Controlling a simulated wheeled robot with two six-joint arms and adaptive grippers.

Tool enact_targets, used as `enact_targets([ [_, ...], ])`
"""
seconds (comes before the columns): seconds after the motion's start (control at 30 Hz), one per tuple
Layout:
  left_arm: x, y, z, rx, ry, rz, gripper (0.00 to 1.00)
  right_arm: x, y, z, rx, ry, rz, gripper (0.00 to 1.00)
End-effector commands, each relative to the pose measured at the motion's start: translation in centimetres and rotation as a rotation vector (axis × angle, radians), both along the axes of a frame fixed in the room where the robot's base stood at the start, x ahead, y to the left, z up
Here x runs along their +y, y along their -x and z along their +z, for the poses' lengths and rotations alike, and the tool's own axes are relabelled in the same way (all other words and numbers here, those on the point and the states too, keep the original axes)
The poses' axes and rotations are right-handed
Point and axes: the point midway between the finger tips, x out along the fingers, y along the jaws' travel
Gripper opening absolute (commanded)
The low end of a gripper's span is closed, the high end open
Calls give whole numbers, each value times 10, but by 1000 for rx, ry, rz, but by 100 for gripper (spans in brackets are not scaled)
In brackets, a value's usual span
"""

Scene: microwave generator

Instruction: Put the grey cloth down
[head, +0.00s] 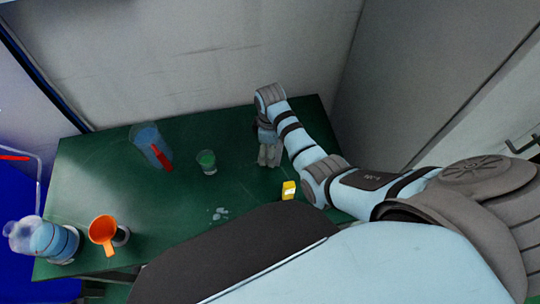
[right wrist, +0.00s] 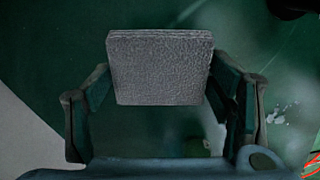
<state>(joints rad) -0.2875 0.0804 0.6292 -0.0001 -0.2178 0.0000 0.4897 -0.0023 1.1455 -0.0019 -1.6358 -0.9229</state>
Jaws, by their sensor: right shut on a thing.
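The grey cloth (right wrist: 160,68) is a folded, textured pad between the fingers of my right gripper in the right wrist view. In the head view the cloth (head: 270,156) hangs below my right gripper (head: 267,138), over the right part of the green table (head: 240,125). My right gripper is shut on it. I cannot tell whether the cloth's lower edge touches the table. My left gripper is not in view.
A small yellow block (head: 289,190) and a glass with green contents (head: 207,161) are nearby. A blue container (head: 147,141) with a red part, an orange mug (head: 103,231) and a blue bottle (head: 52,240) stand further left.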

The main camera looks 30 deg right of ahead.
Motion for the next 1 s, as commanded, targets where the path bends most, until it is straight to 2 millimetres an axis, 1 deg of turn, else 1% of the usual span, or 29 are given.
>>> enact_targets([
  [0.2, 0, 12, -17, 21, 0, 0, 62, 0, 0, -39, 2, 0, 1, 52],
  [0.23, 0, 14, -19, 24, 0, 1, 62, 0, 0, -41, 0, 0, 1, 52],
  [0.47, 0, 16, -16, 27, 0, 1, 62, 0, 0, -40, -1, 0, 1, 52],
  [0.57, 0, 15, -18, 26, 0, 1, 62, 0, 0, -43, 0, 0, 1, 52],
  [0.6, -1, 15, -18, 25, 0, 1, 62, 0, 0, -43, 0, 0, 1, 77],
  [0.67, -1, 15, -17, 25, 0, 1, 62, 0, 0, -43, 0, 0, 1, 87],
  [0.7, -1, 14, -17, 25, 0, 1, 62, 0, 0, -43, 0, 0, 1, 93],
  [1.0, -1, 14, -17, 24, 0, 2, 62, 0, 0, -43, -1, -1, 1, 94],
])
